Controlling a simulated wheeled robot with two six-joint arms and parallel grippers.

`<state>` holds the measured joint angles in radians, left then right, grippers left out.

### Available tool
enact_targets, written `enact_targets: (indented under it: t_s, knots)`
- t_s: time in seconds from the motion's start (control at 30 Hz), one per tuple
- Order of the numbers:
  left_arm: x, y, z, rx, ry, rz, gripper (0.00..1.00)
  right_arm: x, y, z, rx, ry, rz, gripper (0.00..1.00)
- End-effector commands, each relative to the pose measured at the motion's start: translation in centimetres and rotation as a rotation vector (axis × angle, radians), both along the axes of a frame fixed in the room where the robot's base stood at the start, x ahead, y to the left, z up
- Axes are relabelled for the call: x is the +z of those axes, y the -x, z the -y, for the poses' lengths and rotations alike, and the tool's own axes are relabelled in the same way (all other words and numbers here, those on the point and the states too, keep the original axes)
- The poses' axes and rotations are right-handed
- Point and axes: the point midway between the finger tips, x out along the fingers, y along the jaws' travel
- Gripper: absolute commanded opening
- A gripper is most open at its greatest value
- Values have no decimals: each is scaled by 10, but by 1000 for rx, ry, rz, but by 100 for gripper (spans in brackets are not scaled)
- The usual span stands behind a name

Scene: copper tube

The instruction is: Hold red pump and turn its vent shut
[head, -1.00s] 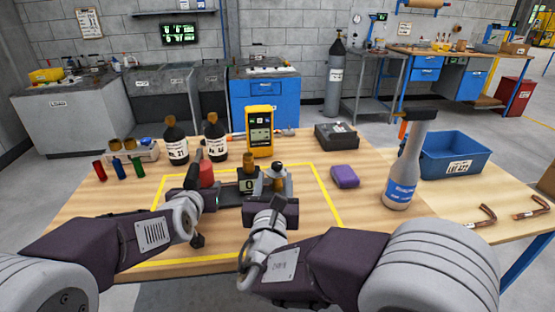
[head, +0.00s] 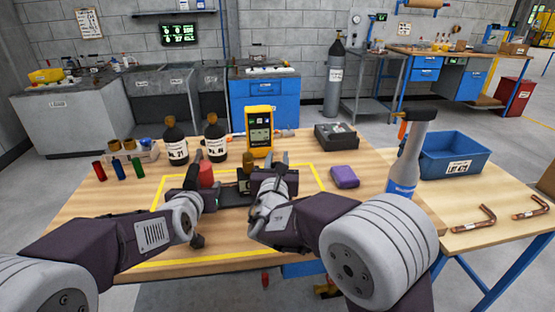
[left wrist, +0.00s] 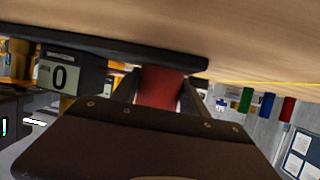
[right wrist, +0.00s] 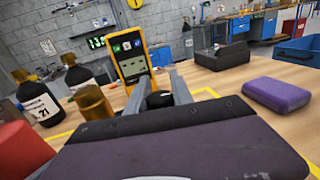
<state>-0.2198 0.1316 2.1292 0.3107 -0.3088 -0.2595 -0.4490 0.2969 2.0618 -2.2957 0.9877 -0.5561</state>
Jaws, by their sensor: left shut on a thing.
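The red pump body (head: 206,174) stands on a dark base on the table, inside the yellow outline. My left gripper (head: 196,176) is shut on it; the left wrist view shows the red body (left wrist: 160,86) between the fingers. A brass-coloured cylinder (right wrist: 93,101) stands to the right of the pump body, by a counter reading 0 (left wrist: 60,76). My right gripper (head: 270,160) is open, just right of the brass cylinder. In the right wrist view a black knob (right wrist: 160,99), perhaps the vent, shows between its fingers; I cannot tell whether they touch it.
A yellow meter (head: 260,130) and two dark bottles (head: 215,140) stand behind. A purple block (head: 344,177) lies to the right, near a grey bottle (head: 405,165) and a blue bin (head: 455,155). The table between the purple block and the meter is clear.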

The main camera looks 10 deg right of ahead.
Motion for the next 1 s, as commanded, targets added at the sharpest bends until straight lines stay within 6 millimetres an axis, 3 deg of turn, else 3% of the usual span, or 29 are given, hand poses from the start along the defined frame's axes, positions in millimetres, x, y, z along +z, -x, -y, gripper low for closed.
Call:
enact_targets:
  t_s: [0.63,0.67,0.7,1.0]
  knots:
    - [1,0,0,0,-1,3,0,0,1,3,-129,0,0,0]
    - [1,0,0,0,-1,3,0,0,1,3,-129,0,0,36]
    - [1,0,0,0,-1,3,0,0,1,3,-128,0,0,47]
    - [1,0,0,-1,0,3,0,0,2,3,-129,0,0,49]
